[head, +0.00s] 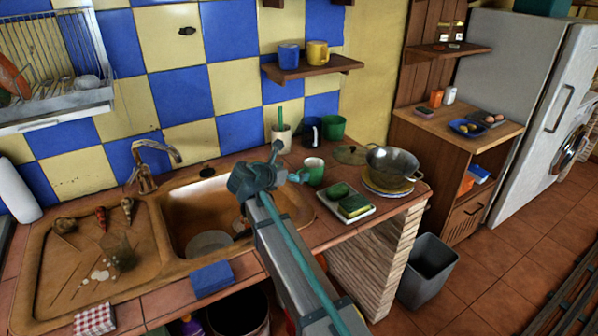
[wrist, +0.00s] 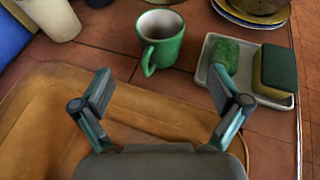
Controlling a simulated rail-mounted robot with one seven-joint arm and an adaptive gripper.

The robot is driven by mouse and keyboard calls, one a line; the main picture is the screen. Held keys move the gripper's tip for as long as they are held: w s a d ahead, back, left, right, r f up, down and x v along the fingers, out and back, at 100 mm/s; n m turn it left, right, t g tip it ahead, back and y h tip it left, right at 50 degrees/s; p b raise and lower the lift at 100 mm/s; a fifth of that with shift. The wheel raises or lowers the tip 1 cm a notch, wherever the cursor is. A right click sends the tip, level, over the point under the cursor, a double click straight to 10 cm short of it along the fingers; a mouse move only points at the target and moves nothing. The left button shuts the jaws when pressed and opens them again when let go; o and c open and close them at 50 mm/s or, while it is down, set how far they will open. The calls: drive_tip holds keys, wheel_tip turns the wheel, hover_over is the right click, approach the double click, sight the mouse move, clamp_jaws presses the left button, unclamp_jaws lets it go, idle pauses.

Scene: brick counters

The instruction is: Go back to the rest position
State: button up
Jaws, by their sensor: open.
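My gripper (wrist: 162,110) is open and empty in the wrist view, above the edge of the brown sink (wrist: 50,110). A green mug (wrist: 163,40) with a pale inside stands upright on the tiled counter just beyond the fingertips, apart from them. In the head view my arm reaches from the lower right over the sink, and my gripper (head: 298,177) is close to the green mug (head: 314,172). The arm hides part of the sink and counter edge.
A white tray (head: 328,206) with sponges sits right of the mug. A metal colander (head: 392,162) on plates stands at the counter's right end. A cup with a green handle (head: 281,138) and more mugs stand behind. A dark bin (head: 430,270) is on the floor.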

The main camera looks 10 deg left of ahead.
drive_tip(key=shift+s+a+r, duration=0.1)
drive_tip(key=shift+s, duration=0.1)
